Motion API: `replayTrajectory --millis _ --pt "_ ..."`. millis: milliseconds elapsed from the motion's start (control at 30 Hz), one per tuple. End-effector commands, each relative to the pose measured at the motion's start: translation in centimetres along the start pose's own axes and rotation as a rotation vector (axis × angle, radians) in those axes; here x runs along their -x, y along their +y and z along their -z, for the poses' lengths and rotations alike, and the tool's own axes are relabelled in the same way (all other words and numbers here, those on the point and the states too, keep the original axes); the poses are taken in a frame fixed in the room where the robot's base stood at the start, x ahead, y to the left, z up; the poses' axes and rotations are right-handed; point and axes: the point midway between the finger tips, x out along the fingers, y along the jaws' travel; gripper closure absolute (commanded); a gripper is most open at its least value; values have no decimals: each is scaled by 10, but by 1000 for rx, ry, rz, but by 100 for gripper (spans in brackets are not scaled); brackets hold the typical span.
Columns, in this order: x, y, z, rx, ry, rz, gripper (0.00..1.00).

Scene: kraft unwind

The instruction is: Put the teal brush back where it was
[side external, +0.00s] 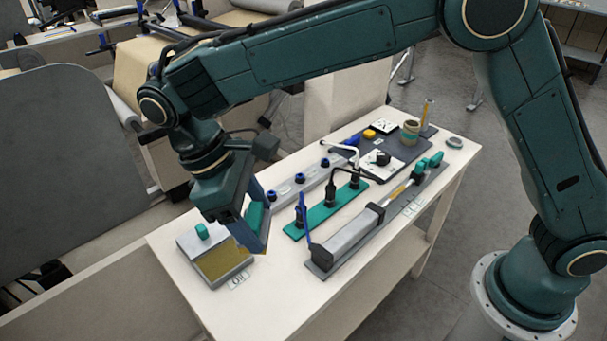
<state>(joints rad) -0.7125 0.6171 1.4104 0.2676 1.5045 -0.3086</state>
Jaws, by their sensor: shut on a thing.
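My gripper (260,232) points down over the near left part of the table, at the right side of a shallow grey tray. It is shut on the teal brush (254,217), whose teal part shows between the fingers. The brush's lower end is mostly hidden by the fingers, and I cannot tell whether it touches anything. The grey tray (183,249) has a tan inside and a teal knob (202,230) on its back part. A small label (239,281), perhaps reading OIL, lies in front of it.
Right of my gripper stand a grey rail with blue knobs (299,178), a teal strip with black fittings (294,231) and a long grey device with a blue lever (345,240). A dark mat (352,142) with small items and a tan cup (411,131) are farther back. The table's front left is clear.

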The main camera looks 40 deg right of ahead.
Motion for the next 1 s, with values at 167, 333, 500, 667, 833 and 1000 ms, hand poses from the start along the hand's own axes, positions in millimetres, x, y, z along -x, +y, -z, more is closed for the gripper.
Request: replayTrajectory --millis 167,333,500,667,833,1000 --pt "5 -16 1 24 -1 -9 53" --pt "5 -18 2 27 -1 -10 53" --pt "-1 -17 4 28 -3 -11 53" --pt "-17 -17 10 28 -4 -11 53" --pt "-46 -17 22 28 -6 -10 53" --pt "-76 -17 34 27 -6 -9 53"
